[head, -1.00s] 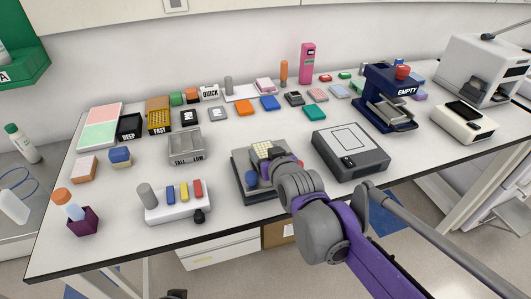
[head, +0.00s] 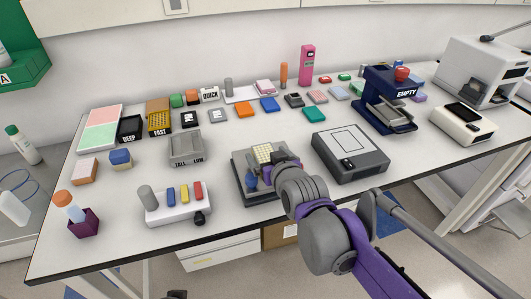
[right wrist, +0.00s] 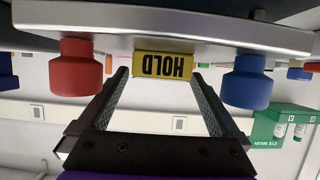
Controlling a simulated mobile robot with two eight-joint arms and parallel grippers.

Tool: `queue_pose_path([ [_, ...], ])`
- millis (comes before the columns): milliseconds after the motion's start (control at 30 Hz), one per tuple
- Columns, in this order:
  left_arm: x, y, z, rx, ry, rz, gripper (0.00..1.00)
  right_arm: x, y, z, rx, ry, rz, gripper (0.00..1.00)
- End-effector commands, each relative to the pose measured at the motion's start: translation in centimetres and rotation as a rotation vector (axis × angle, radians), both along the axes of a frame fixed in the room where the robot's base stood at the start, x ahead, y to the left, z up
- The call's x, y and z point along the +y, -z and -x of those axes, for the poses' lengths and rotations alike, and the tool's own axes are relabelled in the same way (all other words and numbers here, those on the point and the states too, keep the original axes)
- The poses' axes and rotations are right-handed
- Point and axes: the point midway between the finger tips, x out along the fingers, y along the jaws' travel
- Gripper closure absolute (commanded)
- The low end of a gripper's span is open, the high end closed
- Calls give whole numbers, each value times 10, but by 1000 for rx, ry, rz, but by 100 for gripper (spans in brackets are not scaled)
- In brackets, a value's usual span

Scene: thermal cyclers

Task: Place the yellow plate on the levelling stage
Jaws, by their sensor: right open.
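The pale yellow plate (head: 263,150) lies on the levelling stage (head: 240,178), a grey unit near the front middle of the bench. My right gripper (head: 276,162) is at the stage's front right side, close to the plate, and its wrist hides part of the stage. The plate does not show clearly there. My left gripper is out of view.
A large grey device (head: 350,165) stands to the right of the stage. A white block with coloured pieces (head: 178,210) stands to the left. A grey TALL LOW holder (head: 186,160) is behind left. Several small coloured blocks line the back. A dark blue press (head: 380,110) stands farther right.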

Motion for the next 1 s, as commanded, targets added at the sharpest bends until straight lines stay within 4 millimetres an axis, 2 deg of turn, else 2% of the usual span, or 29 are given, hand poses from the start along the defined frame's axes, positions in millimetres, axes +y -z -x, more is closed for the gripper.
queue_pose_path([
  [200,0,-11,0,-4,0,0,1,-14,-19,42,0,0,0,1],
  [400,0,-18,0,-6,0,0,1,-23,-32,72,0,0,-1,1],
  [600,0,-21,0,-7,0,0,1,-28,-38,87,0,0,0,1],
  [800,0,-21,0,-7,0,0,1,-29,-38,90,1,1,0,1],
  [867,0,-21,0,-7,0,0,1,-34,-33,92,16,8,5,1],
  [900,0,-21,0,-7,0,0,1,-41,-24,98,42,19,13,1],
  [967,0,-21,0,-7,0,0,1,-57,-3,111,105,46,30,1],
  [1000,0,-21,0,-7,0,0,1,-71,17,124,163,70,45,1],
])
